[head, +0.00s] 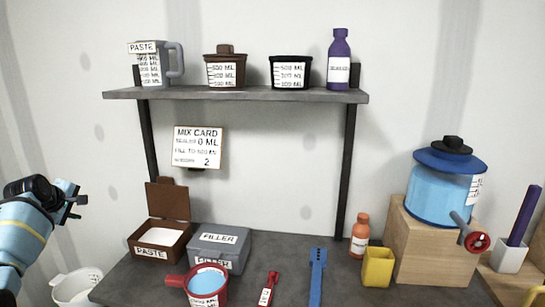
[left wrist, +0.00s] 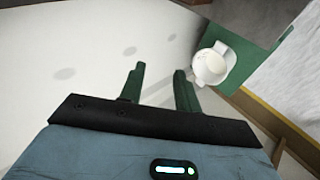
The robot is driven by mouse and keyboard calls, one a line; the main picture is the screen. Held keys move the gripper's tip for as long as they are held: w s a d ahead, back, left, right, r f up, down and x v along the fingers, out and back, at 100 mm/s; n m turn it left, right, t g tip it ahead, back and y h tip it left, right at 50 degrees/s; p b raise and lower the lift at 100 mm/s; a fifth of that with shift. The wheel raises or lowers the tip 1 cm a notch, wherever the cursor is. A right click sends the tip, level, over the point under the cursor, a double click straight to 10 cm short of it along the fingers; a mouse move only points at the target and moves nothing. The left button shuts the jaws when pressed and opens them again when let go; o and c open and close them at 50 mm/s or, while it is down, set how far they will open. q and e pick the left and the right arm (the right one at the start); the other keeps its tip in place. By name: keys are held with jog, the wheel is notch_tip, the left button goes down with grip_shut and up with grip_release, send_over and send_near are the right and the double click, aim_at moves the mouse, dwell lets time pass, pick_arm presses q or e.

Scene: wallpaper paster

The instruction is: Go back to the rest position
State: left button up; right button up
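My left gripper (head: 76,199) is at the left side of the head view, in front of the bare wall and left of the shelf and bench. In the left wrist view its two green fingers (left wrist: 158,80) stand apart with nothing between them. Nothing is held by it. My right gripper shows in neither view.
The grey bench (head: 135,287) holds an open paste box (head: 150,252), a filler box (head: 218,246), a red pot (head: 206,287), an orange bottle (head: 360,238) and a yellow cup (head: 378,267). A blue tank (head: 436,194) stands right. A white bucket (head: 75,288) is below my left gripper.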

pick_arm(q)
jog(key=s+d+f+m+y, duration=0.15)
jog(key=s+f+m, duration=0.3)
jog(key=f, duration=0.45)
jog(key=s+d+f+m, duration=0.3)
jog(key=s+f, duration=0.2)
jog(key=f, duration=0.3)
jog(key=s+d+f+m, duration=0.3)
jog(key=s+f+m, duration=0.1)
jog(key=f, duration=0.5)
jog(key=s+d+f+m+h, duration=0.1)
jog(key=s+d+f+m, duration=0.4)
jog(key=s, duration=0.3)
jog(key=s+d+f+m+h, duration=0.1)
jog(key=s+d+f+m, duration=0.25)
jog(key=s+d, duration=0.35)
jog(key=s+d+f+m+h, duration=0.1)
jog(key=s+d+m+h, duration=0.1)
jog(key=s+d, duration=0.5)
jog(key=s+d+f+m+h, duration=0.15)
jog(key=s+d, duration=0.25)
jog(key=s, duration=0.5)
jog(key=d+n, duration=0.4)
jog(key=d, duration=0.7)
jog(key=shift+s+d, duration=0.2)
jog(key=shift+s, duration=0.05)
